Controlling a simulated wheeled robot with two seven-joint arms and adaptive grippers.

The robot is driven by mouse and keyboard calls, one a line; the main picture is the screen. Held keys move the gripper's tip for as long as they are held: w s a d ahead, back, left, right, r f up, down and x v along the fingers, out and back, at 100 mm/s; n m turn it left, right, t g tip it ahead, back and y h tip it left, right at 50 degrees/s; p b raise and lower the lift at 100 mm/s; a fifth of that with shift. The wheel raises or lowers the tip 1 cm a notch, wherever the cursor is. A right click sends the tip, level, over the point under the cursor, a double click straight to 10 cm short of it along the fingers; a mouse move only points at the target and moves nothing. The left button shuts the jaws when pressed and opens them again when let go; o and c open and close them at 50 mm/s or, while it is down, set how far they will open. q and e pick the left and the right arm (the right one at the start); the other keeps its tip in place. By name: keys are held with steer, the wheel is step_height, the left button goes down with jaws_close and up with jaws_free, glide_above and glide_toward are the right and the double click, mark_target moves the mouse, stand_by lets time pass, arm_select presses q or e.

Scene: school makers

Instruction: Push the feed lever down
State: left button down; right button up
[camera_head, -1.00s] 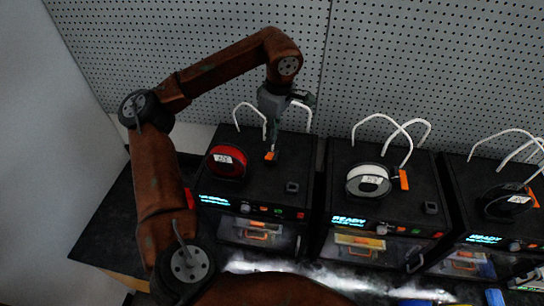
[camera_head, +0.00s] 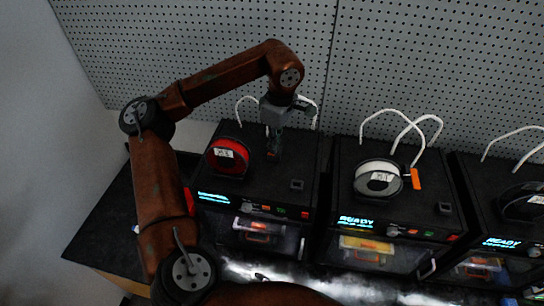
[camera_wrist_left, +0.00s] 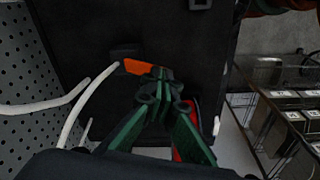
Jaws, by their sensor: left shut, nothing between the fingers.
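The left printer (camera_head: 262,185) has a black top with a red spool (camera_head: 228,157) and a small orange feed lever behind and beside it. My left gripper (camera_head: 273,153) points down over this printer, just right of the spool, and hides the lever in the head view. In the left wrist view the orange lever (camera_wrist_left: 146,68) lies right at the closed green fingertips (camera_wrist_left: 160,76). It seems to touch them, but I cannot tell contact for certain. The fingers are shut with nothing between them. My right gripper is not seen.
White tubes (camera_head: 250,103) arch up behind the printer, close to my gripper. A middle printer (camera_head: 345,205) with a white spool (camera_head: 377,180) and its own orange lever (camera_head: 416,178) stands to the right, then another printer (camera_head: 480,215). A pegboard (camera_head: 420,60) stands behind.

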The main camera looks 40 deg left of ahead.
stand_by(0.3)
arm_select(q)
steer(key=shift+f+b, duration=1)
steer(key=shift+f, duration=0.75)
steer(key=shift+d+r+p, duration=0.3)
steer(key=shift+d+p, duration=0.05)
steer(key=shift+p, duration=0.05)
steer(key=shift+w+d+r+p, duration=0.2)
steer(key=shift+d+p, duration=0.15)
steer(key=shift+d, duration=0.15)
steer(key=shift+w+d+r+p, duration=0.1)
steer(key=shift+d+r+p, duration=0.15)
steer(key=shift+d, duration=0.45)
steer(key=shift+f, duration=0.15)
steer(key=shift+a, duration=0.1)
